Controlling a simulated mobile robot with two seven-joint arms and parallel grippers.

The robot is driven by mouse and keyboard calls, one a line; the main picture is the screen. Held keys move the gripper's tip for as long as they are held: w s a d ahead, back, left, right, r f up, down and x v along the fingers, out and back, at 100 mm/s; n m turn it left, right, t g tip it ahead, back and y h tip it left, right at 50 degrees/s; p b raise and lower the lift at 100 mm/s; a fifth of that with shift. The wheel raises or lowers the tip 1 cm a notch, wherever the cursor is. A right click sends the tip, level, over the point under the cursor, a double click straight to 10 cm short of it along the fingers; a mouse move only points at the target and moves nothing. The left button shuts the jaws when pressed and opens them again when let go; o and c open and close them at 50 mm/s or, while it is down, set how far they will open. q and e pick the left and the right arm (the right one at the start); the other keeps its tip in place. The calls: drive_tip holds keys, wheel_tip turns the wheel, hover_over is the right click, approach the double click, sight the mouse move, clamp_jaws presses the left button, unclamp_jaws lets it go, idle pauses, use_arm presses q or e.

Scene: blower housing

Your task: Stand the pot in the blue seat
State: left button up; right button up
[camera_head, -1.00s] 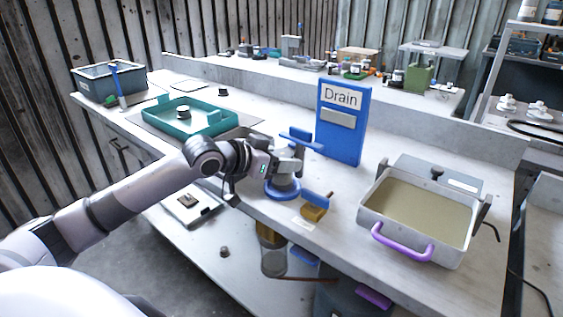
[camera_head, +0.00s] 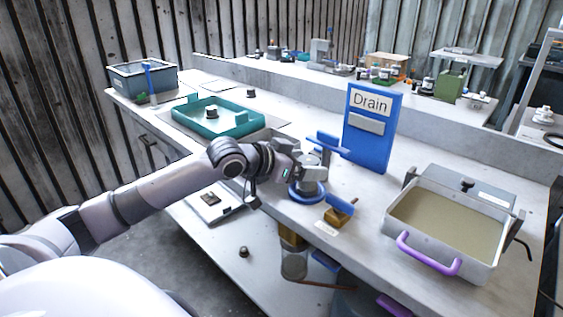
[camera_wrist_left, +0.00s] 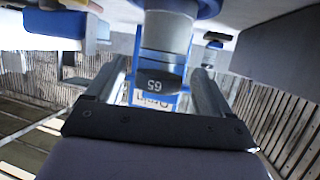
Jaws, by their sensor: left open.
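The pot (camera_head: 313,174) is a grey cylinder standing upright, its base inside the ring of the blue seat (camera_head: 293,194) on the bench's front part. In the left wrist view the pot (camera_wrist_left: 167,35) shows a dark end marked 65, with the blue seat (camera_wrist_left: 207,8) at the top edge. My left gripper (camera_head: 310,162) is at the pot's upper part. In the left wrist view my left gripper (camera_wrist_left: 166,80) is open, one finger on each side of the pot; contact is not clear. My right gripper is not in view.
A blue Drain board (camera_head: 370,150) stands behind the seat. A blue-handled brass valve (camera_head: 337,212) is at the front edge. A basin with a purple handle (camera_head: 428,257) is at right, a teal tray (camera_head: 243,128) at left. Bench space between board and basin is clear.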

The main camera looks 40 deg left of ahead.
use_arm(q)
drive_tip(key=shift+v, duration=5.5)
drive_tip(key=s+f+n+g+y, duration=0.1)
drive_tip(key=s+f, duration=0.3)
drive_tip(key=f, duration=0.7)
drive_tip(key=s+f+n+y, duration=0.1)
drive_tip(key=s+f, duration=0.2)
drive_tip(key=f, duration=0.8)
drive_tip(key=s+d+f, duration=0.4)
drive_tip(key=d+f, duration=0.2)
drive_tip(key=d, duration=0.3)
drive_tip(key=s+d+f+m+g, duration=0.1)
drive_tip(key=s+d+f, duration=0.3)
drive_tip(key=d, duration=0.4)
drive_tip(key=shift+s+d+f, duration=0.3)
drive_tip(key=shift+d+f, duration=0.1)
drive_tip(key=shift+f, duration=0.5)
